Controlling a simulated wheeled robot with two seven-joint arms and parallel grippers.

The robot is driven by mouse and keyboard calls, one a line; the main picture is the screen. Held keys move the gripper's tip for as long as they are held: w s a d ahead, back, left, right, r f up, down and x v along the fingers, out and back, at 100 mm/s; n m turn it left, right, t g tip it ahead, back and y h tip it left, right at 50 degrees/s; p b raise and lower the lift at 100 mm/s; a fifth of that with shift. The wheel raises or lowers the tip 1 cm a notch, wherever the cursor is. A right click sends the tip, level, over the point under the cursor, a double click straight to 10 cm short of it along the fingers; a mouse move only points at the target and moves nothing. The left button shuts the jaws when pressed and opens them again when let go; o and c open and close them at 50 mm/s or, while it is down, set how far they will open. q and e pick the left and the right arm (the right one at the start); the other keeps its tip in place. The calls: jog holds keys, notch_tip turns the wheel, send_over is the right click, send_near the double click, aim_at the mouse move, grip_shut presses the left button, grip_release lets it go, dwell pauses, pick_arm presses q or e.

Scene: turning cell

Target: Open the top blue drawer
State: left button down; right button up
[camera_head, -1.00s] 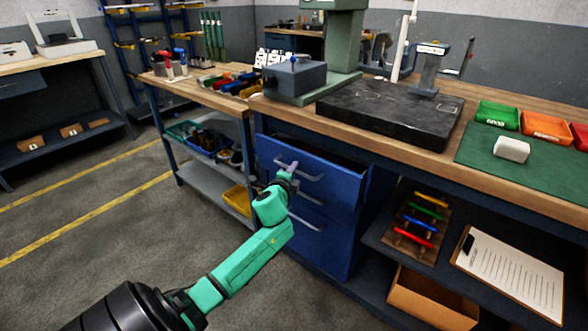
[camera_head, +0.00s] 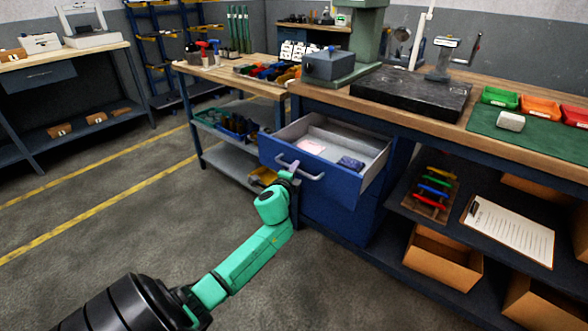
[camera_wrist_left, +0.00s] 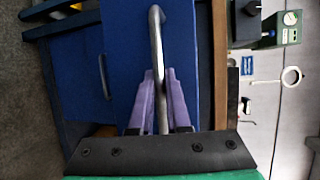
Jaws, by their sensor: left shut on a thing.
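The top blue drawer (camera_head: 318,178) stands well out from the cabinet under the workbench in the head view. Its grey inside shows, with a pinkish-white item (camera_head: 310,146) and a dark blue item (camera_head: 351,163) in it. My left gripper (camera_head: 291,168) is at the left part of the drawer's metal handle (camera_head: 312,177). In the left wrist view the purple fingers (camera_wrist_left: 162,100) are shut around the handle bar (camera_wrist_left: 156,40), in front of the blue drawer face (camera_wrist_left: 120,60). The lower part of the blue cabinet (camera_head: 335,215) is below the drawer. My right gripper is not in view.
The bench top holds a dark plate (camera_head: 412,92), a green mat (camera_head: 540,140) and coloured bins (camera_head: 540,106). The floor in front of the drawer is open.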

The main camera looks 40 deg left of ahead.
pick_arm(q)
jog(key=shift+s, duration=0.15)
jog(key=c, duration=1.2)
grip_release()
jog(key=shift+o, duration=0.2)
jog(key=p+v, duration=0.1)
jog(key=v, duration=1.3)
jog(key=shift+s+d, duration=0.15)
jog(key=shift+s, duration=0.05)
